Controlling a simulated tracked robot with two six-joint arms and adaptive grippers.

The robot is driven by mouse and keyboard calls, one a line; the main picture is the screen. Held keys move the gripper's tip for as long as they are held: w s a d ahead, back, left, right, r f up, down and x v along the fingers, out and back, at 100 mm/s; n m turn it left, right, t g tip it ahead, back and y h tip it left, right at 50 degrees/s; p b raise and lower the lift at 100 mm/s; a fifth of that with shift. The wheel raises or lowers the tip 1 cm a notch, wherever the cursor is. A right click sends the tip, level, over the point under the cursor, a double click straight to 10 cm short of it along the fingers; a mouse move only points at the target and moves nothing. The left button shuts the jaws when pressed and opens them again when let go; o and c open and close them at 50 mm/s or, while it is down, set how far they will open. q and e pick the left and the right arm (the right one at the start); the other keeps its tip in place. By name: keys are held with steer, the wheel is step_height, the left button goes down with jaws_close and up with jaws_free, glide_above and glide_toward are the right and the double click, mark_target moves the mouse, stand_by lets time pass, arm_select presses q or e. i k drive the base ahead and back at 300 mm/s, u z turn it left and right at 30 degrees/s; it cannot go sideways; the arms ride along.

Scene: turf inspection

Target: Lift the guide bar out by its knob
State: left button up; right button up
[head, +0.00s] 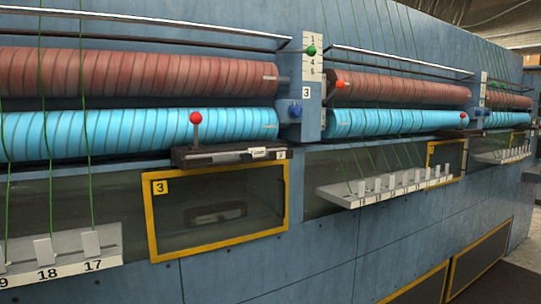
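A red ball knob (195,118) stands upright on a short dark stem. The stem rises from a dark narrow bar (222,157) on the ledge below the light blue roller (110,133); this looks like the guide bar, but I cannot be sure. A small white label (258,153) is near the bar's right end. How the bar sits in its seat is not clear from here. Neither of my grippers is in view.
Reddish-brown rollers (130,76) lie above the blue ones. A blue post carries a green knob (310,50) and a blue knob (295,109). A yellow-framed window (148,220) marked 3 is below the bar. Green yarns hang to numbered white shelves (110,245) at left and right.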

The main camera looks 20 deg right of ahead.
mark_target(247, 157)
steer(key=u, duration=0.15)
steer(key=i, duration=0.9)
steer(key=z, duration=0.05)
